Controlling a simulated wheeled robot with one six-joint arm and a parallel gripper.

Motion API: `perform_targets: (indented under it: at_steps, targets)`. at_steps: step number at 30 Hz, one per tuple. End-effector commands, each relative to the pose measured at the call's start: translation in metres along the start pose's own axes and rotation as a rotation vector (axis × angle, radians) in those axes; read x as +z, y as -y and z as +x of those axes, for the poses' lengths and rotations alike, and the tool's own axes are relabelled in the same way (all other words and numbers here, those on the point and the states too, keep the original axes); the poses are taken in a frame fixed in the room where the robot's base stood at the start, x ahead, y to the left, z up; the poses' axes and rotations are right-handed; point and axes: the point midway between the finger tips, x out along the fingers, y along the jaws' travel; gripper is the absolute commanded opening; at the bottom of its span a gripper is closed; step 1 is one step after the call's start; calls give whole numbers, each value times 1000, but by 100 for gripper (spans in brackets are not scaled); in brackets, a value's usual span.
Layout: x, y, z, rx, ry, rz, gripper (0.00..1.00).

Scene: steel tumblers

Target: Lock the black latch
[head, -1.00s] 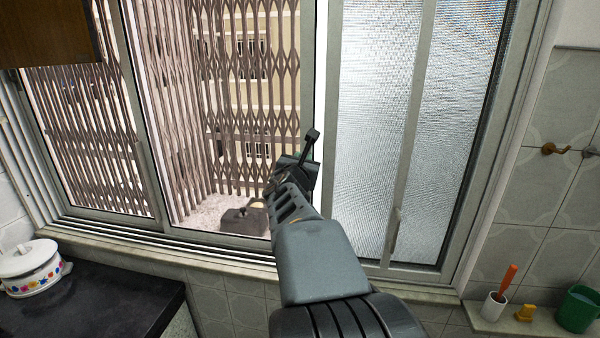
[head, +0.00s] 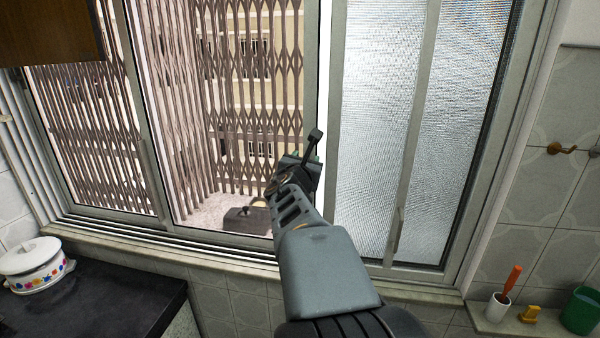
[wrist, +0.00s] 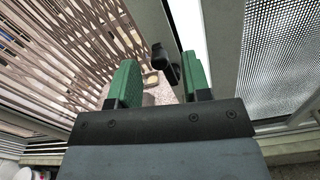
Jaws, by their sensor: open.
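The black latch (wrist: 163,62) shows in the wrist view as a small dark piece at the edge of the grey window frame. It appears between and beyond the two green fingertips of my gripper (wrist: 160,82). The fingers are open, with a clear gap between them, and hold nothing. I cannot tell whether either finger touches the latch. In the head view my gripper (head: 301,160) reaches up to the frame where the clear pane meets the frosted sash.
The frosted sash (head: 378,130) stands right of my arm. A folding grille (head: 240,110) and a dark box (head: 246,219) are beyond the clear pane. A white pot (head: 34,264) sits on the black counter (head: 100,305). A green mug (head: 579,312) stands on the right ledge.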

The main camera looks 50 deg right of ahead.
Motion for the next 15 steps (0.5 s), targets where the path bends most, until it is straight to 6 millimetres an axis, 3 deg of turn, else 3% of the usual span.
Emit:
perform_targets:
  at_steps: [15]
  targets:
    - [1,-1,-99,4,2,5,44]
